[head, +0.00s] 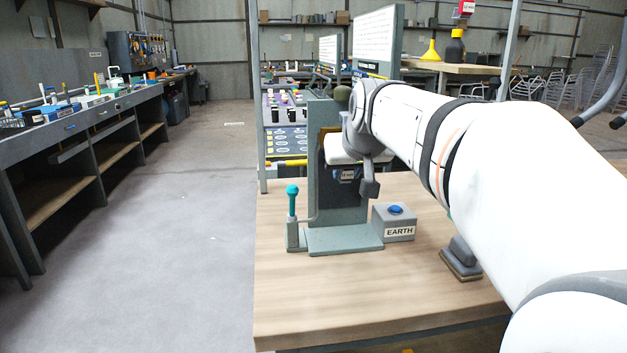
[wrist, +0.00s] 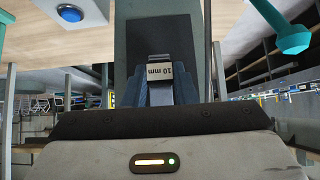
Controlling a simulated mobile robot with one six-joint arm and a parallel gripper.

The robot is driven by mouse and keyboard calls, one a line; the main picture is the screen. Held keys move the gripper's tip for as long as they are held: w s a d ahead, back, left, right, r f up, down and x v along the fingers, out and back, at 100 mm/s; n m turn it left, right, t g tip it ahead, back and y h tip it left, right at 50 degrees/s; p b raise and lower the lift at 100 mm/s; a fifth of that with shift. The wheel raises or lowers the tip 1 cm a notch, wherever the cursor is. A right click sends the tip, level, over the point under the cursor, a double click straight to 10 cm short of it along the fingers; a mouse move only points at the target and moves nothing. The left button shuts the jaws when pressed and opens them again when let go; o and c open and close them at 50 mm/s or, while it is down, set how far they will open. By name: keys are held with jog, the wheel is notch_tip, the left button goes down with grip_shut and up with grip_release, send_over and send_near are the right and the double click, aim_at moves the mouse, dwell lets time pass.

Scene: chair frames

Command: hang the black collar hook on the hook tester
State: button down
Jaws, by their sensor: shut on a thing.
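The hook tester (head: 322,150) is a grey-green stand with a flat foot on the wooden bench, and a lever with a teal knob (head: 292,190) at its left. My gripper (head: 346,178) is in front of its upright, partly hidden by my wrist. In the wrist view my gripper (wrist: 160,88) has its blue-grey fingers shut on a small piece with a pale "10 mm" label (wrist: 160,71), which I take for the black collar hook. A dark panel (wrist: 160,35) of the tester lies beyond it. Whether the hook touches the tester is hidden.
A grey EARTH box (head: 394,223) with a blue button stands right of the tester's foot. A dark grey block (head: 461,260) stands further right beneath my arm. A control panel (head: 285,125) is behind the tester. The front of the bench (head: 340,305) is clear.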

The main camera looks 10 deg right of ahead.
jog(key=shift+f+b, duration=0.75)
jog(key=shift+f, duration=0.3)
jog(key=c, duration=1.1)
grip_release()
jog(key=shift+r, duration=0.1)
jog(key=p+v, duration=0.3)
jog(key=v, duration=0.5)
dwell(0.5)
